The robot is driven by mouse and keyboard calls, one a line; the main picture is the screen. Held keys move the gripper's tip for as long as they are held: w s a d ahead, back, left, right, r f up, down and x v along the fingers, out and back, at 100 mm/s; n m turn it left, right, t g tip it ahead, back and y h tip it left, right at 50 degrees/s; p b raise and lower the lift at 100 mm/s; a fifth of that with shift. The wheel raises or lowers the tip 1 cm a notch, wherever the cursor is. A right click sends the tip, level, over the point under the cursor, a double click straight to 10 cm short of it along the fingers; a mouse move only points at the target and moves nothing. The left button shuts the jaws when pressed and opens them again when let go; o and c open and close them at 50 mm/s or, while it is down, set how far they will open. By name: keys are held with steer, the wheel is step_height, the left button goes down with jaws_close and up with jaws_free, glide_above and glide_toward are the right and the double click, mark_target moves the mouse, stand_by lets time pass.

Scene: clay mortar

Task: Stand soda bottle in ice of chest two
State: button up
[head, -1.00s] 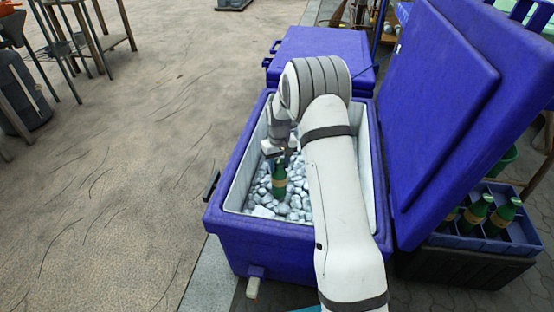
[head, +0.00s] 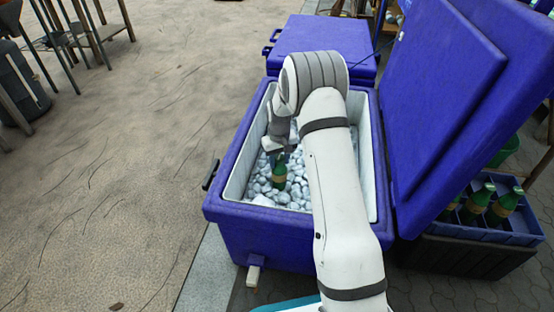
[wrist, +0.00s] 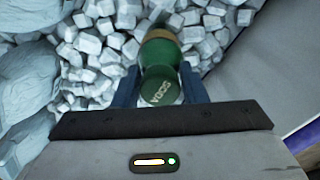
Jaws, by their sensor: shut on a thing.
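The green soda bottle (head: 279,173) with a tan label band is upright inside the open blue chest (head: 268,240). My gripper (head: 281,153) is shut on its neck from above. In the wrist view the dark fingers (wrist: 160,88) stand on both sides of the bottle's capped top (wrist: 160,90), which reads SODA. Pale ice cubes (head: 293,194) surround the bottle; its base is hidden, and I cannot tell how deep it sits. My forearm hides the right part of the chest's inside.
The chest's raised lid (head: 440,110) leans at the right. A crate (head: 485,237) with several green bottles stands below it. A closed blue chest (head: 320,38) stands behind. Sandy ground at left is open, with a wooden table (head: 100,25) at the far left.

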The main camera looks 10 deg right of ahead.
steer(key=shift+s, duration=0.25)
steer(key=shift+f, duration=0.4)
stand_by(0.4)
steer(key=o, duration=1)
steer(key=shift+o, duration=0.2)
steer(key=shift+o, duration=0.4)
steer(key=shift+f, duration=0.1)
steer(key=o, duration=0.4)
steer(key=shift+s, duration=0.1)
step_height(320, 180, up, 27)
steer(key=p, duration=1.8)
steer(key=shift+p, duration=0.4)
